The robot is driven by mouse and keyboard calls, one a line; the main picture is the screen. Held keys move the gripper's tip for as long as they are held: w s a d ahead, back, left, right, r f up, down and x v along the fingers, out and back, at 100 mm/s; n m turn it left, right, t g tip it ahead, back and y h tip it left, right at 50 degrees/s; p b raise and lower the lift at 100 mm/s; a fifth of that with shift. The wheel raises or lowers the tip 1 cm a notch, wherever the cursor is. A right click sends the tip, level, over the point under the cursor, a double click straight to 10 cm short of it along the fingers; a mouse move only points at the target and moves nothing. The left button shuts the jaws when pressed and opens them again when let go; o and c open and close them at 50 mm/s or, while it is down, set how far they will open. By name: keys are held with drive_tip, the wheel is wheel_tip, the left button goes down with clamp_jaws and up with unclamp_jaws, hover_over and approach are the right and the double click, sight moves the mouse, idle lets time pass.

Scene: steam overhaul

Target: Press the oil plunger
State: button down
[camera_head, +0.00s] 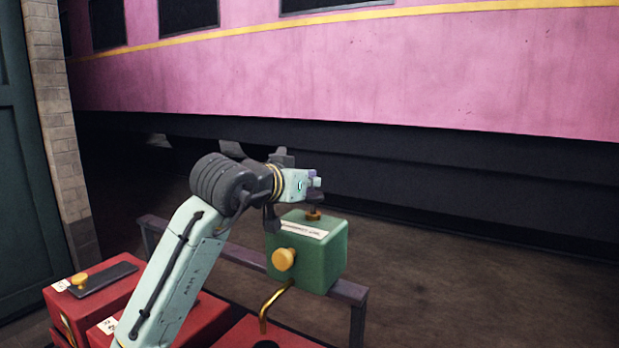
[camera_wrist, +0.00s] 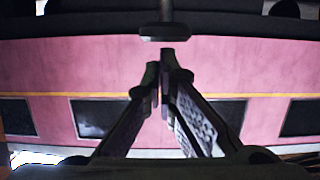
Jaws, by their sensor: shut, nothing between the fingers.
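A green oil box (camera_head: 325,257) with a white label stands on a rail. A short brown plunger (camera_head: 313,215) sticks up from its top. A yellow knob (camera_head: 284,259) is on its front, and a bent brass spout (camera_head: 272,302) hangs below. My gripper (camera_head: 317,187) points right, just above the plunger in the picture; I cannot tell if they touch. In the wrist view, my gripper (camera_wrist: 163,75) has its two fingers together, with nothing seen between them. The green box is not visible there. A dark rod with a wide cap shows beyond the fingertips; I cannot tell what it is.
Red boxes (camera_head: 110,282) stand at the lower left, one with a yellow knob (camera_head: 79,281). A dark rail (camera_head: 240,252) runs behind them. A pink railway carriage (camera_head: 400,75) fills the background. The floor at right (camera_head: 480,285) is clear.

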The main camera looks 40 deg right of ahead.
drive_tip(key=shift+f+b, duration=0.75)
drive_tip(key=shift+f, duration=0.75)
drive_tip(key=shift+r+p, duration=0.55)
drive_tip(key=shift+p, duration=0.05)
wheel_tip(320, 180, up, 4)
drive_tip(key=p, duration=0.4)
drive_tip(key=shift+r, duration=0.1)
drive_tip(key=f+b+v, duration=0.1)
drive_tip(key=b+v, duration=0.3)
drive_tip(key=v, duration=0.5)
drive_tip(key=shift+s+a, duration=0.3)
drive_tip(key=shift+a, duration=0.15)
